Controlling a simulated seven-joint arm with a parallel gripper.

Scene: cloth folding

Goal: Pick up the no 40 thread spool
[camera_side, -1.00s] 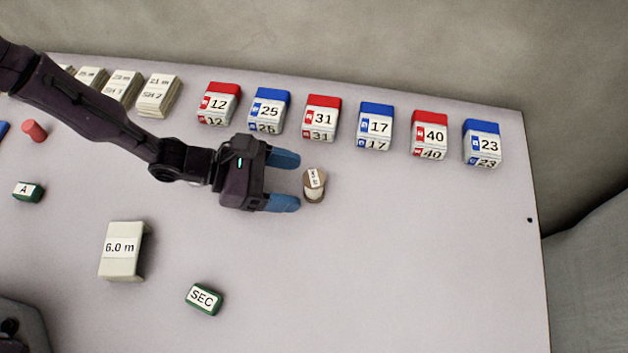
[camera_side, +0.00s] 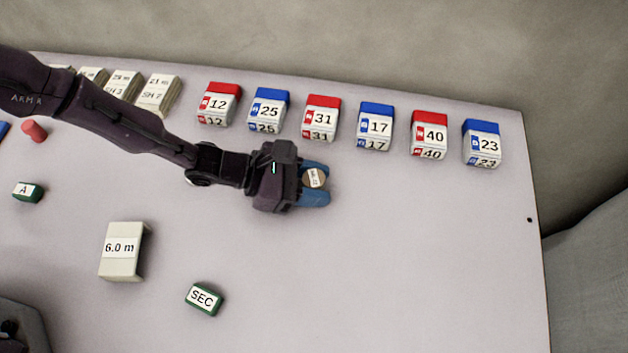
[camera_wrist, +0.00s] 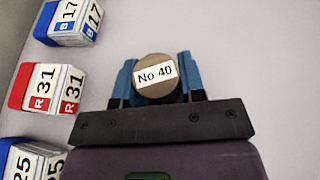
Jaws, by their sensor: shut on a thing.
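The no 40 thread spool (camera_side: 315,178) stands on the table, its round brown top bearing a white label. In the wrist view the spool (camera_wrist: 156,76) reads "No 40" and sits between the two blue fingers. My gripper (camera_side: 315,182) is shut on the spool, one finger on each side; it also shows in the wrist view (camera_wrist: 160,82). The spool's lower part is hidden by the fingers. I cannot tell any gap between spool and table.
Behind stands a row of numbered red and blue blocks, among them the red 31 block (camera_side: 322,118) and the blue 17 block (camera_side: 375,125). A 6.0 m block (camera_side: 121,250) and a green SEC block (camera_side: 203,298) lie in front. The table's right half (camera_side: 430,260) is clear.

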